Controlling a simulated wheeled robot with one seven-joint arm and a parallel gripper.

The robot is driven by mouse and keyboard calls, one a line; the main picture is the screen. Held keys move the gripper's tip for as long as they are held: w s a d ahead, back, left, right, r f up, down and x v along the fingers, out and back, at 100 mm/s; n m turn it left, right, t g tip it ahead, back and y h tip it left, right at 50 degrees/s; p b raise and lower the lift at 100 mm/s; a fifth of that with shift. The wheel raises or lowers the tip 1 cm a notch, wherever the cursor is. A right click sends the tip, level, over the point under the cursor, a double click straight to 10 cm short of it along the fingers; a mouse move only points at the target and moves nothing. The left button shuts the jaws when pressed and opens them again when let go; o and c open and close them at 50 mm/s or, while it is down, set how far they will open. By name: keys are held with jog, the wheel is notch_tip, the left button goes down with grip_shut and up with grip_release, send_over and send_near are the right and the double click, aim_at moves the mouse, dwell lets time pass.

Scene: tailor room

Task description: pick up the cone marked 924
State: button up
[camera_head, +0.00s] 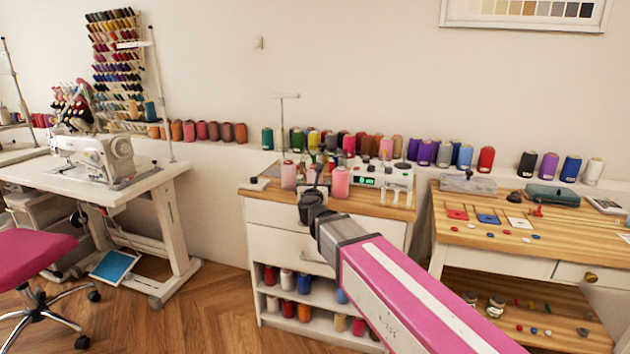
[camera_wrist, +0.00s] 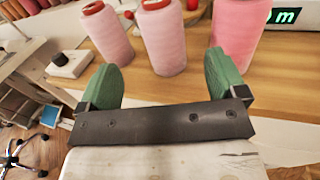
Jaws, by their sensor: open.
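Several pink thread cones stand upright on the wooden top of the middle cabinet. In the wrist view one pale pink cone (camera_wrist: 106,38) is at the left, another pale pink cone (camera_wrist: 163,42) is in the middle, and a deeper pink cone (camera_wrist: 236,40) is at the right. No mark 924 can be read on any of them, so I cannot tell which one it is. My gripper (camera_wrist: 162,72) is open and empty, its green fingers apart, with the middle cone beyond the gap. In the head view my gripper (camera_head: 312,190) is at the cabinet's front edge, between two pink cones (camera_head: 288,176) (camera_head: 340,182).
A white machine with a green display (camera_head: 372,181) stands behind the cones at right. A small white box with a black knob (camera_wrist: 70,62) lies at left. The wooden cabinet top (camera_head: 262,190) is crowded at the back. A sewing table (camera_head: 150,178) stands far left.

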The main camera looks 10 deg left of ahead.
jog(key=x, duration=1)
jog(key=shift+w+d+f, duration=0.1)
jog(key=shift+f, duration=0.2)
jog(key=c, duration=1.1)
